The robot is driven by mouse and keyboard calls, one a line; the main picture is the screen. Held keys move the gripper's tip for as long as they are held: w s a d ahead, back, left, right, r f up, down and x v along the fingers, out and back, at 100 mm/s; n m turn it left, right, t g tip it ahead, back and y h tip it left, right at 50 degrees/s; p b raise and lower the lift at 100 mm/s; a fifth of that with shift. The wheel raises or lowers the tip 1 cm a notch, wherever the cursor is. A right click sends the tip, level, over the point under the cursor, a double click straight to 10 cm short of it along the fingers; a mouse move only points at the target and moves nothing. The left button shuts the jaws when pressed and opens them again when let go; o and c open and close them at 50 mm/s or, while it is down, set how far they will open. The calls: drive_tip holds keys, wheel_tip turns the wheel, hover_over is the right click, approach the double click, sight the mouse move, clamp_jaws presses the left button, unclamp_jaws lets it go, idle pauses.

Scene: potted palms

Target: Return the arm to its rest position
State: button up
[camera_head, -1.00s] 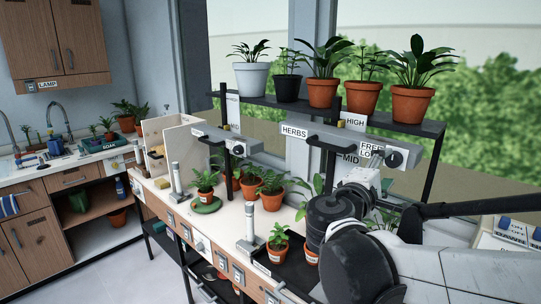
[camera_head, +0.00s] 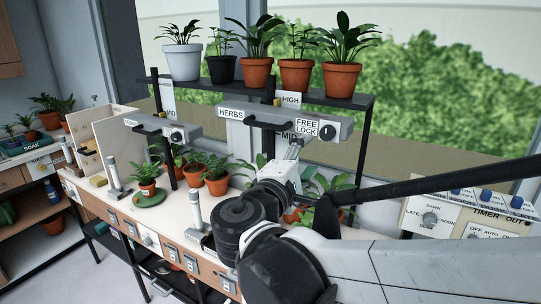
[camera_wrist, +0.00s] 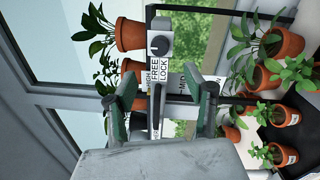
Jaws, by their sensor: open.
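My arm reaches from the lower right of the head view over the bench, with its white wrist in front of the shelf rack. My gripper (camera_head: 293,147) is just below the FREE/LOCK end of the grey rail (camera_head: 300,122) and looks small there. The FREE/LOCK label and dark knob (camera_wrist: 159,45) show beyond the fingers. Whether a finger touches the rail cannot be told.
Several potted plants stand on the high black shelf (camera_head: 290,92). More pots stand on the bench (camera_head: 105,198) below, some partly hidden behind my arm. A second grey rail (camera_head: 165,128) is at left. A TIMER panel (camera_head: 455,215) is at right. Floor at lower left is clear.

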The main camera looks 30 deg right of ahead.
drive_tip(key=s+a+f+m+g+y, duration=0.1)
drive_tip(key=s+f+m+g+y, duration=0.1)
drive_tip(key=f+y, duration=0.35)
drive_tip(key=s+a+f+m+g+y, duration=0.1)
drive_tip(key=s+f+m+y, duration=0.1)
drive_tip(key=f, duration=0.6)
drive_tip(key=s+a+f+m+y, duration=0.1)
drive_tip(key=a+f+m+y, duration=0.1)
drive_tip(key=a+y, duration=0.2)
drive_tip(key=s+a+f+m+y, duration=0.1)
drive_tip(key=s+a+m+y, duration=0.1)
drive_tip(key=a, duration=0.5)
drive_tip(key=shift+s+f+m+y, duration=0.35)
drive_tip(key=shift+m+y, duration=0.15)
drive_tip(key=shift+y, duration=0.55)
